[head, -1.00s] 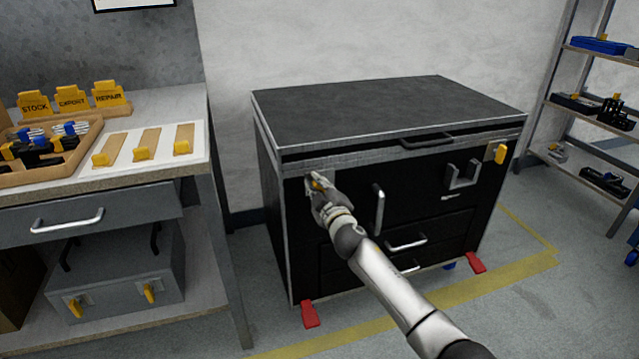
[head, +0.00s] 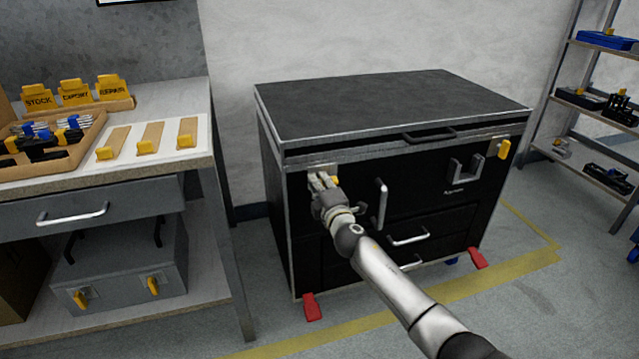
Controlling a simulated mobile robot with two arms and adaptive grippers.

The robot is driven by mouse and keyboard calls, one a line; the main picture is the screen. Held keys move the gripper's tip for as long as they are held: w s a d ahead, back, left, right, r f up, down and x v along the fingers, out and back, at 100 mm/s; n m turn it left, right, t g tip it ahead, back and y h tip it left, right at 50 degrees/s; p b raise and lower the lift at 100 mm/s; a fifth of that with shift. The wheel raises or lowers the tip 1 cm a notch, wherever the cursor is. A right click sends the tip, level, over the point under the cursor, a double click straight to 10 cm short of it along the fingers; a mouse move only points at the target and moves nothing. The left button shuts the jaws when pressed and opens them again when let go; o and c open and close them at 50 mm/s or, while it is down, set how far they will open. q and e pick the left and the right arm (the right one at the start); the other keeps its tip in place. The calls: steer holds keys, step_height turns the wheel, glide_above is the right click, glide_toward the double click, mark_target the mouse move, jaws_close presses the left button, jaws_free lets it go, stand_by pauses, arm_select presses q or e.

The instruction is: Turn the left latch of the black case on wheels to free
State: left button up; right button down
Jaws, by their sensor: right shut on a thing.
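The black case on wheels (head: 390,103) stands against the wall, its lid down. Its left latch (head: 335,180) is a small yellow piece on a light plate at the upper left of the front, mostly hidden by my right gripper. My right gripper (head: 324,181) is at that latch, its fingers shut on it. The latch's exact angle cannot be told. The right latch (head: 503,149) is yellow and hangs upright at the upper right of the front. My left gripper is not in view.
A vertical handle (head: 381,203) and a grey bracket (head: 465,170) stick out from the case front. Red pedals (head: 312,307) jut out at floor level. A workbench (head: 150,173) stands close on the left, a shelf (head: 590,104) on the right.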

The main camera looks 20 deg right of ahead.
steer(key=shift+f, duration=0.15)
stand_by(0.3)
steer(key=c, duration=1.4)
jaws_free()
steer(key=shift+c, duration=0.2)
steer(key=shift+s, duration=0.15)
steer(key=s, duration=1.1)
steer(key=shift+s+d, duration=0.2)
steer(key=shift+s, duration=0.2)
